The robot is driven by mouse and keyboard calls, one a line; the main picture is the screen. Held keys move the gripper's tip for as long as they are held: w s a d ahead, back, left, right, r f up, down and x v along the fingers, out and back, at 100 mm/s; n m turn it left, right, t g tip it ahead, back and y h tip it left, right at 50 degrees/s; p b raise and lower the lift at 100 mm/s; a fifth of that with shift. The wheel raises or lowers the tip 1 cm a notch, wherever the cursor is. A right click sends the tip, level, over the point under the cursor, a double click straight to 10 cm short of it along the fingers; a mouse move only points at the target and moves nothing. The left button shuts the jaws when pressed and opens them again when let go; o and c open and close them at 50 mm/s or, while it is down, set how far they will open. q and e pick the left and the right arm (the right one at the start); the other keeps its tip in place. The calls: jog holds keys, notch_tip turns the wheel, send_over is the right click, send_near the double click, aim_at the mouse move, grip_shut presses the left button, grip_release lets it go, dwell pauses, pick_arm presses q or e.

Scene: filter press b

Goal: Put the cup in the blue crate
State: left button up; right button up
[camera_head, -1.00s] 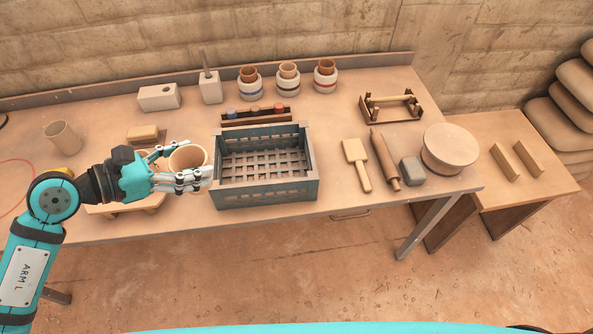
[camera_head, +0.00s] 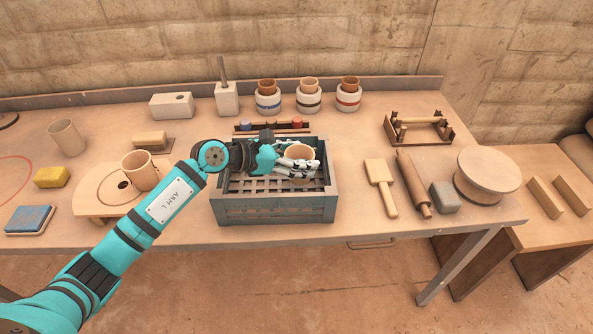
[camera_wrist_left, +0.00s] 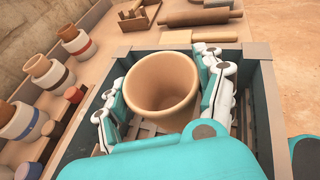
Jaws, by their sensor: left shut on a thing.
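A tan clay cup (camera_head: 301,152) is between the fingers of my left gripper (camera_head: 297,165), over the right half of the blue crate (camera_head: 275,212). In the left wrist view the cup (camera_wrist_left: 160,92) is upright, mouth toward the camera, with the left gripper (camera_wrist_left: 165,105) shut on it from both sides. The crate's walls (camera_wrist_left: 263,95) surround it there, with the slatted floor partly visible below. I cannot tell whether the cup's base touches the floor. My right gripper is not in view.
A similar cup (camera_head: 140,170) stands on a round wooden board (camera_head: 90,192) at left; another (camera_head: 66,137) stands behind. A rack (camera_head: 270,127) is just behind the crate. A paddle (camera_head: 381,185) and rolling pin (camera_head: 413,183) lie to its right.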

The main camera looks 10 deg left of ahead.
pick_arm(q)
jog(key=shift+f, duration=2.1)
jog(key=o, duration=1)
jog(key=shift+r, duration=0.1)
jog(key=shift+s+a+r, duration=0.1)
jog(key=shift+a, duration=0.05)
jog(key=b+v, duration=0.1)
jog(key=v, duration=0.6)
jog(key=shift+s, duration=0.1)
